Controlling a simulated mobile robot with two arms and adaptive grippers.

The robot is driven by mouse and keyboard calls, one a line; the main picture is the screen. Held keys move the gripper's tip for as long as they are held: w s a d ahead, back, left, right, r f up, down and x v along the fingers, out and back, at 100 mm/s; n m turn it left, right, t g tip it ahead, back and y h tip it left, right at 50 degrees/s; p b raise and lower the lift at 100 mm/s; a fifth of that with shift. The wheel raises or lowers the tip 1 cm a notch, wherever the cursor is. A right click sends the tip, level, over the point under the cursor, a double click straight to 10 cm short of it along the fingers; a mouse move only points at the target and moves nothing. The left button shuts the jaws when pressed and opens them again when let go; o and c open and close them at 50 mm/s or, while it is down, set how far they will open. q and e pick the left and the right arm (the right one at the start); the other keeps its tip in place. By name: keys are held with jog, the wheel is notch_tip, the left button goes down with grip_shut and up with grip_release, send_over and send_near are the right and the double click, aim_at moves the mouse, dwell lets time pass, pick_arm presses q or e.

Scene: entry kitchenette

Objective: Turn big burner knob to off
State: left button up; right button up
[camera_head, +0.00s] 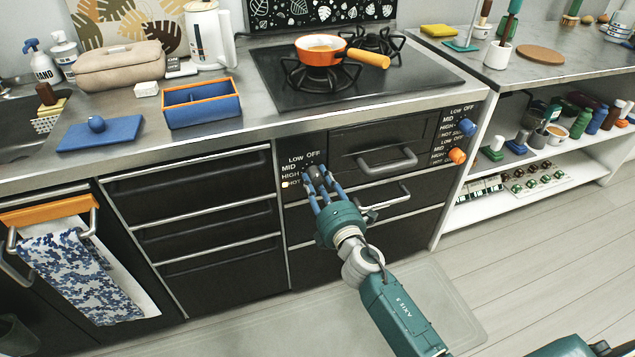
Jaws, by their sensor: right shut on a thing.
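The stove's left control panel (292,160) carries the markings LOW, OFF, MID, HIGH and HOT. My right gripper (318,182) reaches up from the lower right and is shut on the burner knob in the middle of these markings. The fingers hide most of the knob, so I cannot tell which marking it points to. A small light glows beside the HOT label. The right panel has a blue knob (466,128) and an orange knob (457,155). My left gripper is not in view.
An orange pan (318,52) stands on the front burner of the cooktop (390,91), its handle pointing right. Drawer handles (388,162) project close to my right gripper. A blue caddy (203,110) sits on the counter. The floor in front of the drawers is clear.

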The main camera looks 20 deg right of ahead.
jog(key=shift+w+d+r+m, duration=0.1)
jog(key=shift+d+m, duration=0.3)
jog(key=o, duration=1.2)
jog(key=shift+c, duration=0.2)
jog(key=s, duration=1.2)
jog(key=shift+d, duration=0.2)
jog(key=shift+s, duration=0.1)
